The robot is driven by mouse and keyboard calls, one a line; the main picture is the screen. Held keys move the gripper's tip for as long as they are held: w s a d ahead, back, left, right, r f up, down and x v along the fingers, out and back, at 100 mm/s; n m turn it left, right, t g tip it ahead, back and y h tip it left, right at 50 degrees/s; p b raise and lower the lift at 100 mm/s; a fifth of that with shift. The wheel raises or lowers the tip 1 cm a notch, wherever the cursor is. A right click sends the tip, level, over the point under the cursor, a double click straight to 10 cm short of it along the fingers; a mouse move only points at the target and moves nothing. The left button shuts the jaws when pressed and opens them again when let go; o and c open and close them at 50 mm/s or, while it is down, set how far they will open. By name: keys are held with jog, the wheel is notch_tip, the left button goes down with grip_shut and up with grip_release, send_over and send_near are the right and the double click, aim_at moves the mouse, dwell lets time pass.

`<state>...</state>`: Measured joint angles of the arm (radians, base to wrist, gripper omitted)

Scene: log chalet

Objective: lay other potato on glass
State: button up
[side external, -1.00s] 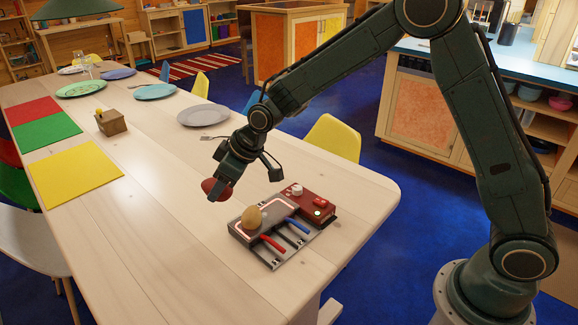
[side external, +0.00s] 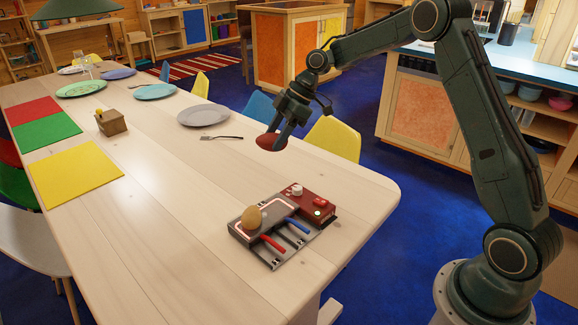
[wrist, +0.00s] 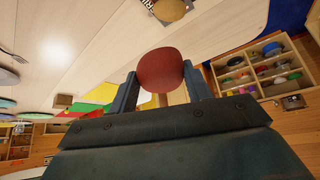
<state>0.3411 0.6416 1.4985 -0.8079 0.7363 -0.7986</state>
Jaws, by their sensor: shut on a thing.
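My gripper (side external: 282,128) is shut on a reddish-brown potato (side external: 270,143), held in the air above the table's right side. The potato also shows between the two fingers in the wrist view (wrist: 160,70). A tan potato (side external: 252,218) rests on a dark flat slab with a pale-outlined top (side external: 276,208), below and nearer the camera than my gripper. The tan potato shows partly at the top edge of the wrist view (wrist: 168,9). I cannot tell for sure whether the slab's top is glass.
A red box (side external: 308,200) with knobs adjoins the slab. A red-handled lead (side external: 272,244) and a blue-handled one (side external: 297,226) lie in front. A fork (side external: 221,137) and grey plate (side external: 203,115) lie left of my gripper. The table's middle (side external: 160,190) is clear.

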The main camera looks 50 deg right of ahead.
jog(key=shift+d, duration=0.2)
send_over(272, 207)
jog(key=d, duration=0.2)
jog(key=f, duration=1.5)
jog(key=shift+s+f, duration=0.35)
jog(key=shift+s, duration=0.05)
jog(key=shift+f, duration=0.15)
jog(key=shift+f, duration=2)
jog(key=shift+f, duration=0.1)
jog(key=o, duration=1)
